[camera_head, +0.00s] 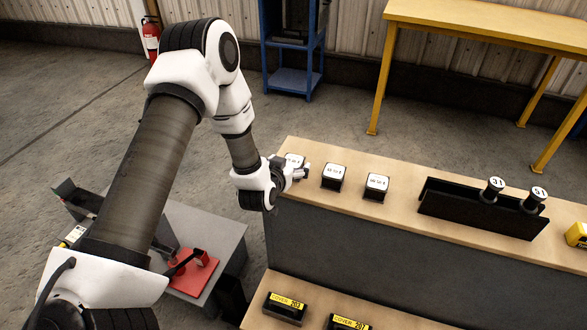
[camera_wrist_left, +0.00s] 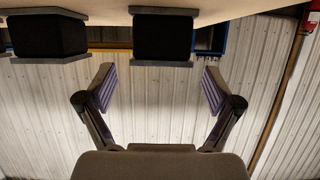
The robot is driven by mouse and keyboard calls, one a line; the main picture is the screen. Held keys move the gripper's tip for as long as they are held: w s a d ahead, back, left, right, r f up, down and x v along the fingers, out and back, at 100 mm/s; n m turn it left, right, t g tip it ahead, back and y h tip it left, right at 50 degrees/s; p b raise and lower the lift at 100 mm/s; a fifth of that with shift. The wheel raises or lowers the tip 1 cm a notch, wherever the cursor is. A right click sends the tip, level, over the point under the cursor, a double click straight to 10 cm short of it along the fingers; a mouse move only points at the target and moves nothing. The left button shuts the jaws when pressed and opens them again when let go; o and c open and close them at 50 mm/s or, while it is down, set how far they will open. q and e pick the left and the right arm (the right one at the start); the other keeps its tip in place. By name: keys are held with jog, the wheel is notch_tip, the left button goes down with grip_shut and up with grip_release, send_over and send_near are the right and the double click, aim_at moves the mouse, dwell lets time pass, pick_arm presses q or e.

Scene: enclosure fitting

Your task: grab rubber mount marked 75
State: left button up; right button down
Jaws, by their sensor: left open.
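Three small black blocks with white-labelled tops, which look like rubber mounts, stand in a row on the wooden shelf top: a left one (camera_head: 294,159), a middle one (camera_head: 334,176) and a right one (camera_head: 376,187). Their label print is too small to read surely, so I cannot tell which is marked 75. My left gripper (camera_head: 300,173) is at the left block and partly hides it. In the left wrist view my open, empty gripper (camera_wrist_left: 158,88) faces one black mount (camera_wrist_left: 163,37) with grey end plates, beyond the fingertips. Another mount (camera_wrist_left: 47,37) stands to its left.
A black holder (camera_head: 470,212) with two cylinders marked 31 and 51 stands right of the mounts. Black covers with yellow labels (camera_head: 287,306) lie on the lower shelf. A grey bench with a red piece (camera_head: 193,273) is at lower left.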

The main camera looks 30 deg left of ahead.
aim_at(293, 161)
pick_arm(q)
jog(key=x, duration=0.3)
jog(key=shift+w+f, duration=0.25)
jog(key=shift+f, duration=0.1)
jog(key=shift+s, duration=0.1)
jog(key=c, duration=1.6)
jog(key=shift+o, duration=0.2)
jog(key=shift+r, duration=0.15)
